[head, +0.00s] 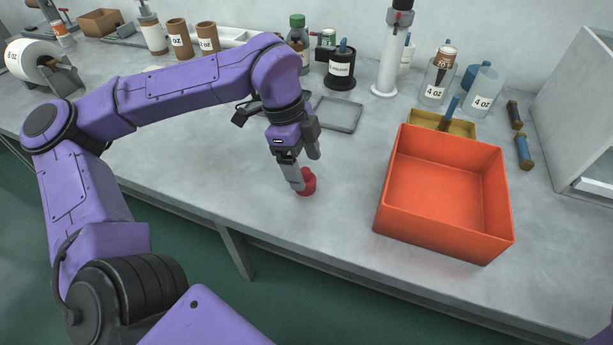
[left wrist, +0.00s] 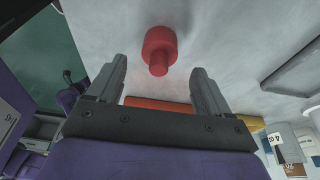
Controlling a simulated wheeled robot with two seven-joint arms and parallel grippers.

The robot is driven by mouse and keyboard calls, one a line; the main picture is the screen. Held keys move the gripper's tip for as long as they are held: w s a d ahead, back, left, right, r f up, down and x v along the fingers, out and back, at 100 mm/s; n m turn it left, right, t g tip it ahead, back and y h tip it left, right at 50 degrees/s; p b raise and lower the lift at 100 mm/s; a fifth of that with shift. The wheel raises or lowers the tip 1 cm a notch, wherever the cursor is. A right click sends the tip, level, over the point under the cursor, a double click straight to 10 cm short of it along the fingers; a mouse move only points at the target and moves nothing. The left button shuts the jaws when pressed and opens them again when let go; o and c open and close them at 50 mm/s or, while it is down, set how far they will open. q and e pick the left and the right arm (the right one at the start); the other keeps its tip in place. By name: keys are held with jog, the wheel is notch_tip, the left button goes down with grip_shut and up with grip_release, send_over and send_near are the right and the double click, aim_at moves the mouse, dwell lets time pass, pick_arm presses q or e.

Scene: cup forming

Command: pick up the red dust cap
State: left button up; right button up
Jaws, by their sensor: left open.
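The red dust cap (head: 308,182) stands on the grey bench top near its front edge, left of the orange-red bin. It is a short round piece with a narrower stub, as the left wrist view (left wrist: 159,48) shows. My left gripper (head: 305,172) points down right at the cap, and one finger hides part of it in the head view. In the left wrist view the two fingers (left wrist: 158,80) are apart, with the cap beyond their tips and between their lines. Nothing is held. My right gripper is not seen.
The orange-red bin (head: 447,190) stands open to the right, with a yellow tray (head: 455,124) behind it. A grey flat tray (head: 338,114) lies behind my gripper. Bottles, cups and a white column (head: 392,55) line the back. The bench left of the cap is clear.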

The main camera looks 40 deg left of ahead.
aim_at(305, 170)
pick_arm(q)
jog(key=x, duration=0.4)
jog(key=shift+s+a, duration=0.15)
jog(key=shift+s, duration=0.05)
jog(key=c, duration=1.1)
jog(key=shift+r, duration=0.5)
jog(key=s+d+r, duration=0.1)
jog(key=s+r, duration=0.3)
jog(key=s+d+r+b, duration=0.1)
jog(key=s+r, duration=0.3)
jog(key=s, duration=0.1)
jog(key=s+d+r+b, duration=0.1)
jog(key=s+r, duration=0.3)
jog(key=shift+s, duration=0.35)
